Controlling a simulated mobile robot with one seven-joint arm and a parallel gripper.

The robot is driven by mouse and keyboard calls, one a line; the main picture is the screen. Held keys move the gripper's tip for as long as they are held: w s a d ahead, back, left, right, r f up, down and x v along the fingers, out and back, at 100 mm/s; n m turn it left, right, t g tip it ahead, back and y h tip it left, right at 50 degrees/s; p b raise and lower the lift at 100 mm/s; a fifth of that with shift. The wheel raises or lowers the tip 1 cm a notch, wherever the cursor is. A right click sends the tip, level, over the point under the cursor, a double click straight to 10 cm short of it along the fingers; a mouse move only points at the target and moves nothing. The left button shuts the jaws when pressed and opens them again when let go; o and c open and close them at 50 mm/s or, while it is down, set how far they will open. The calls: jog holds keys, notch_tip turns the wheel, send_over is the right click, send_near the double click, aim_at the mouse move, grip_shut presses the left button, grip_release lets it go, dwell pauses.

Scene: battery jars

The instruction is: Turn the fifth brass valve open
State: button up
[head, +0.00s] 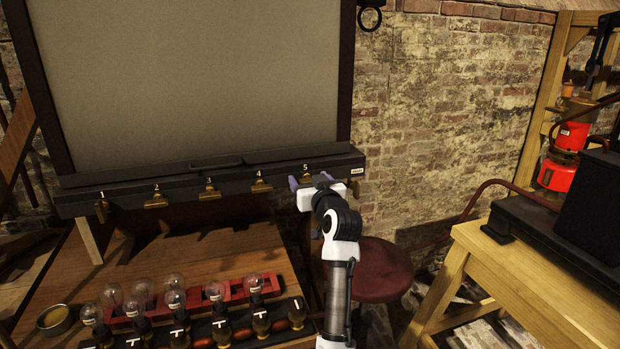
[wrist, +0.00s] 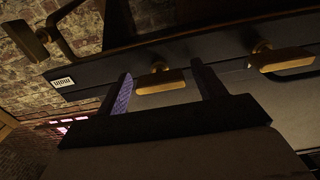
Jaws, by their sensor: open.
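A row of brass valves sits along the front of a dark rail under numbers 1 to 5. The fifth valve (head: 306,179) is mostly hidden by my gripper in the head view. In the wrist view its brass handle (wrist: 160,80) lies lengthwise along the rail. My gripper (head: 309,182) is open at the fifth valve, with a purple-padded finger showing on each side. In the wrist view the open fingers (wrist: 164,88) stand at either end of the handle, with small gaps. The fourth valve (head: 263,185) is beside it, also lengthwise, and shows in the wrist view (wrist: 282,60).
The first valve (head: 101,210) hangs upright, while the second (head: 155,201) and third (head: 210,193) lie lengthwise. Several glass bulbs (head: 174,299) stand on the wooden bench below. A red stool (head: 378,268) and a wooden table (head: 530,265) are at the right.

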jog(key=c, duration=1)
jog(key=shift+o, duration=0.2)
jog(key=shift+f+n+b, duration=0.15)
jog(key=shift+n+b, duration=0.15)
jog(key=shift+b, duration=0.15)
jog(key=n+b, duration=0.2)
jog(key=b, duration=0.1)
jog(key=shift+f+n, duration=0.15)
jog(key=shift+n, duration=0.15)
jog(key=n+b, duration=0.5)
jog(key=shift+a, duration=0.1)
jog(key=n+b, duration=0.3)
jog(key=n, duration=0.2)
jog(key=n+b, duration=0.2)
jog(key=n, duration=0.2)
jog(key=shift+n, duration=0.3)
